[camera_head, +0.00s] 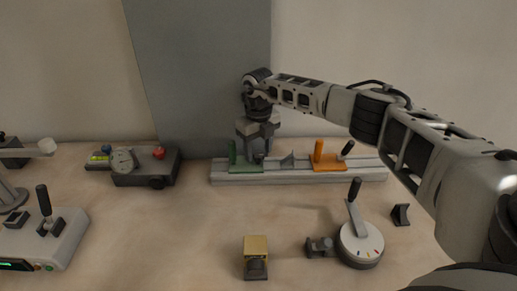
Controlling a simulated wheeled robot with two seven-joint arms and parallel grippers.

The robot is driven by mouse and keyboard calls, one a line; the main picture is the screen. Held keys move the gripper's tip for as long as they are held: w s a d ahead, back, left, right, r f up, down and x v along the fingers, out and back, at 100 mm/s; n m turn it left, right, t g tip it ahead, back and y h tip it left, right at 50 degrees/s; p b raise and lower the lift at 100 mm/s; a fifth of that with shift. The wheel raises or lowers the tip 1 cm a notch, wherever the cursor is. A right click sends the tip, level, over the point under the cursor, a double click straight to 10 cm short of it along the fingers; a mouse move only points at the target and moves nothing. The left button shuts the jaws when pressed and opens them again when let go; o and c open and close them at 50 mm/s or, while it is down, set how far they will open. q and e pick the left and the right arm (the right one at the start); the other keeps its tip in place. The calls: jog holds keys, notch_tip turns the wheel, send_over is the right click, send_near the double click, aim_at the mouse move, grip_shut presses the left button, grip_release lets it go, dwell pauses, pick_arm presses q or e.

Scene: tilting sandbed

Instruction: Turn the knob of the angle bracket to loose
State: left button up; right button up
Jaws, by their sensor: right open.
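A green angle-shaped bracket (233,158) stands at the left end of a pale grey rail (290,177). An orange angle-shaped bracket (327,163) with a tilted black-handled lever (347,149) stands further right on it. Which one the task names I cannot tell. My right gripper (259,155) points down at the green bracket, its fingers open and close to it. A small dark part, perhaps a knob, shows by the fingers, but the gripper hides most of it. I cannot tell whether they touch it. My left gripper is out of view.
A white dial with an upright black-handled lever (361,241) stands front right. A yellow-topped block (256,245) stands front centre. A grey gauge box (146,167) and a joystick box (50,236) are at the left. A grey panel (200,70) rises behind the rail.

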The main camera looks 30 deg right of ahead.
jog(key=shift+f, duration=0.55)
jog(key=c, duration=1)
